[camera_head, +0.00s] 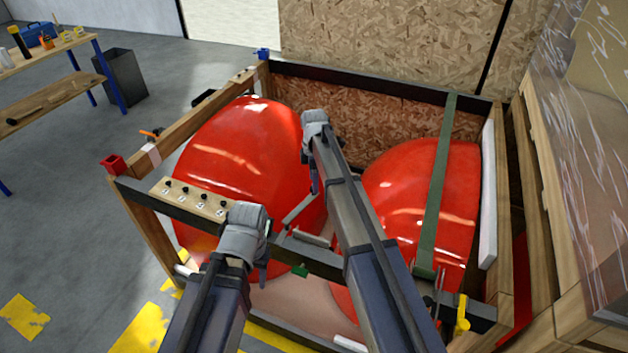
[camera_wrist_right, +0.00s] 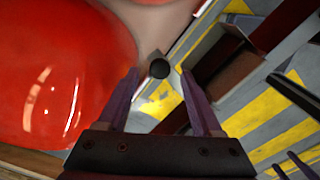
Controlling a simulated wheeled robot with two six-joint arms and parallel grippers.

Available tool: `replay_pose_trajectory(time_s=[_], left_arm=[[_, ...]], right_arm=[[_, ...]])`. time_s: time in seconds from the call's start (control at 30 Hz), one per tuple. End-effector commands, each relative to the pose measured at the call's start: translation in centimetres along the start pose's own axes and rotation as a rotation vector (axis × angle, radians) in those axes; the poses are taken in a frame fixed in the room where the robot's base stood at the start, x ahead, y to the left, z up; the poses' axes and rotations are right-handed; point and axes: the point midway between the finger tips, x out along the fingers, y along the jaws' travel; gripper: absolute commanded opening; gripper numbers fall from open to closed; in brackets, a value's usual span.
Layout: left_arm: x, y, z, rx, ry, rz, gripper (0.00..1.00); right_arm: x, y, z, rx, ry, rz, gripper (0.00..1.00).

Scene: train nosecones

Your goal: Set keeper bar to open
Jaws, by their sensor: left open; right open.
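Two glossy red nosecones, a left one (camera_head: 235,150) and a right one (camera_head: 425,190), sit in a wooden crate. A short grey bar (camera_head: 299,209) slants up from the dark front rail between them; it may be the keeper bar, but I cannot tell its setting. My left gripper (camera_head: 262,272) points down at the front rail, its fingers mostly hidden by my wrist. My right gripper (camera_head: 314,186) is above the gap between the nosecones. In the right wrist view its fingers (camera_wrist_right: 158,75) are open, with a dark round end (camera_wrist_right: 160,68) showing between their tips.
A green strap (camera_head: 440,185) crosses the right nosecone. A wooden strip with black knobs (camera_head: 193,198) lies on the front rail at left. A red block (camera_head: 112,165) and a yellow clip (camera_head: 462,312) sit at the crate's corners. A wrapped pallet stack (camera_head: 585,150) crowds the right side.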

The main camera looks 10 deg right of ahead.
Motion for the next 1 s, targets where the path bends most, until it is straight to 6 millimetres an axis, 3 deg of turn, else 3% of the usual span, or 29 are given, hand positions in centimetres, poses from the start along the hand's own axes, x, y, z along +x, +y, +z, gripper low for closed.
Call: replay_pose_trajectory(time_s=[0.03,0.2,0.4,1.0], left_arm=[[-1.3,-0.1,0.1,0.0,0.0,0.0,0.47],[-3.7,-0.3,0.2,0.001,0.0,0.0,0.47],[-5.4,-0.5,0.3,-0.003,0.0,0.001,0.47],[-5.4,-0.5,0.3,-0.004,0.0,0.001,0.47]], right_arm=[[-1.3,0.0,0.0,0.0,0.0,0.0,0.67],[-3.7,0.0,0.0,0.0,0.0,0.0,0.67],[-5.5,0.0,0.0,0.0,0.0,0.0,0.67],[-5.4,-0.4,-0.2,0.008,-0.001,0.0,0.67]])
